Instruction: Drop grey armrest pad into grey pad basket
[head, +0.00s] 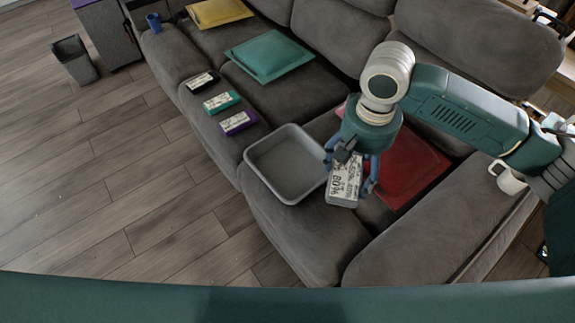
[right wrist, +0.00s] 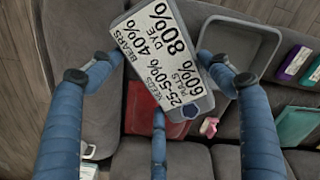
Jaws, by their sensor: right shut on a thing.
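My right gripper (head: 349,174) is shut on the grey armrest pad (head: 343,187), which carries a white label with black print. In the right wrist view the pad (right wrist: 165,60) lies tilted between the blue fingers. The grey pad basket (head: 284,168) sits on the sofa's front seat, just left of the pad in the head view, and looks empty. In the right wrist view the basket (right wrist: 245,50) is right of the pad, partly hidden by the pad and a finger. The pad is held in the air beside the basket, not over its middle. My left gripper is not in view.
Black, teal and purple labelled pads (head: 222,101) lie along the sofa's front edge. A red cushion (head: 408,165) is behind my right gripper; teal (head: 268,56) and yellow (head: 218,12) cushions lie farther left. A white mug (head: 508,180) stands on the right armrest. A bin (head: 75,60) is on the floor.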

